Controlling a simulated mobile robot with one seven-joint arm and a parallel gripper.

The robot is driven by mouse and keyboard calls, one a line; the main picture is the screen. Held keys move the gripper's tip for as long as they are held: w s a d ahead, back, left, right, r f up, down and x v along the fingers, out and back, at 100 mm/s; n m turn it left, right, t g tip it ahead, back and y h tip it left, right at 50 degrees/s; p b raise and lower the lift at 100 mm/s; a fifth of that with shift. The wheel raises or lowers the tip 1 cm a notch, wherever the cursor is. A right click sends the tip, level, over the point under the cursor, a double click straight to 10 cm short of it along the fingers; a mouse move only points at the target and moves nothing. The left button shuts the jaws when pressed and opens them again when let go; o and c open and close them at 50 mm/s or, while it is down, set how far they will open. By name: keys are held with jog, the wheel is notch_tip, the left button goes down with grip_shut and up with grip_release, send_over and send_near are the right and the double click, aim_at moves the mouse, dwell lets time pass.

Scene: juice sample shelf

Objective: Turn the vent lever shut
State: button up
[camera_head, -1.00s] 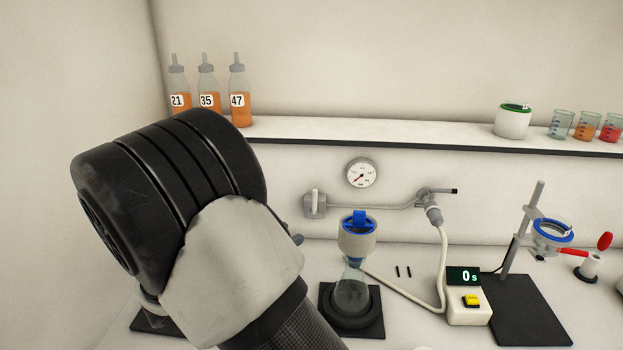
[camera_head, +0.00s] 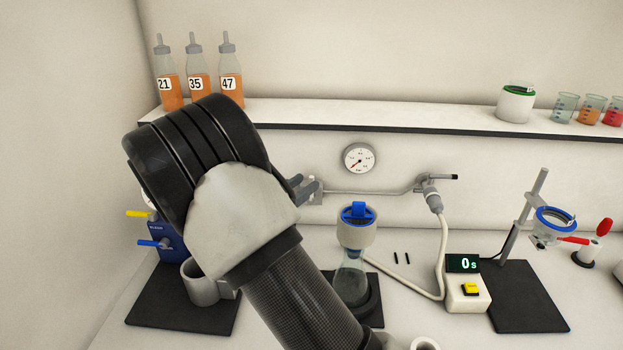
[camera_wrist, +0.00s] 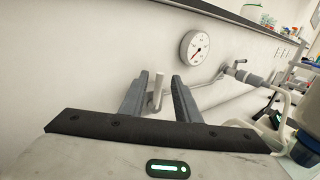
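A pale upright lever on a grey wall valve (camera_head: 316,192) sits at the left end of a thin pipe below the shelf. In the wrist view this lever (camera_wrist: 157,93) stands between the fingers of my gripper (camera_wrist: 160,92), with gaps visible beside it. My gripper (camera_head: 302,188) is open at the valve in the head view and partly covers it. No label shows which one is the vent lever.
A round gauge (camera_head: 359,159) hangs above the pipe. The shelf edge (camera_head: 400,130) runs above. Below stand a flask with a blue-topped funnel (camera_head: 356,228) and a timer box (camera_head: 467,285) with a pale hose. A blue device (camera_head: 167,240) is partly behind my arm.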

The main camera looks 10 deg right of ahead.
aim_at(310, 180)
jog(key=shift+x, duration=2.1)
jog(key=shift+a, duration=0.1)
grip_shut()
